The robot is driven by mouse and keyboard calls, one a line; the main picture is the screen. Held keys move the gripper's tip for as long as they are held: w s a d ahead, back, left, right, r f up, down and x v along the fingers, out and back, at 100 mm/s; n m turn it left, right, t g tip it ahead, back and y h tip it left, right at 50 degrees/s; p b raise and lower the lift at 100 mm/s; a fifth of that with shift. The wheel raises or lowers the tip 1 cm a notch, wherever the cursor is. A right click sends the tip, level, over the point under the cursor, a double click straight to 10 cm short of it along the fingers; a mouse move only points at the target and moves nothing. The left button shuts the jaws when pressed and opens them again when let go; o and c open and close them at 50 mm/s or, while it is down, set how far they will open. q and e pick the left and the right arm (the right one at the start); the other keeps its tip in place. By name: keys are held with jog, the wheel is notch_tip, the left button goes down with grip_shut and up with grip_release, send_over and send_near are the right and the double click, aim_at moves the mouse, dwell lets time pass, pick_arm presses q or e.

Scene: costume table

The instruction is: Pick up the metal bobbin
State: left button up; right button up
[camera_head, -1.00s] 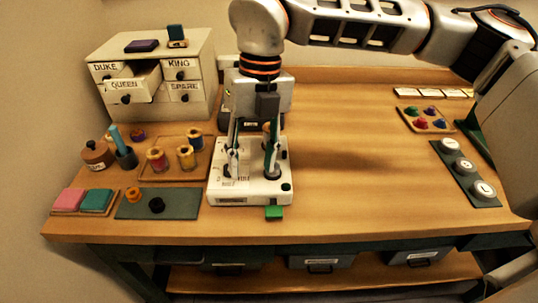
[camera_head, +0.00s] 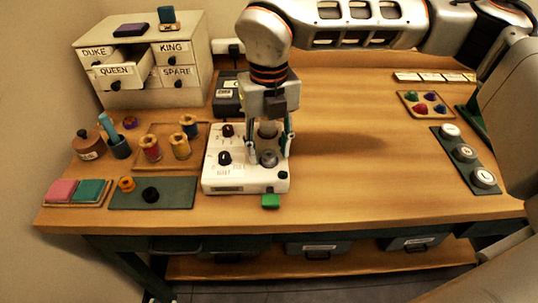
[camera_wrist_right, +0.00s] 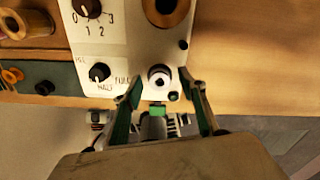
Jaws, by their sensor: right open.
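The metal bobbin (camera_head: 269,158) is a small grey round piece on the right part of the white machine (camera_head: 221,180). In the right wrist view the bobbin (camera_wrist_right: 160,77) shows from above as a pale ring with a dark centre. My right gripper (camera_head: 269,149) points down over the machine with its fingers apart, one on each side of the bobbin. In the right wrist view the open fingertips (camera_wrist_right: 161,84) flank the bobbin with gaps on both sides. I cannot tell the exact height of the tips. My left gripper is not in view.
A brown spool (camera_wrist_right: 168,10) stands on the machine behind the bobbin. Dark knobs (camera_head: 225,158) rise on its left. A green block (camera_head: 271,201) is at its front edge. A tray of thread spools (camera_head: 198,166) is to the left. The table's middle right (camera_head: 360,170) is clear.

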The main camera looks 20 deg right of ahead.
jog(key=c, duration=1)
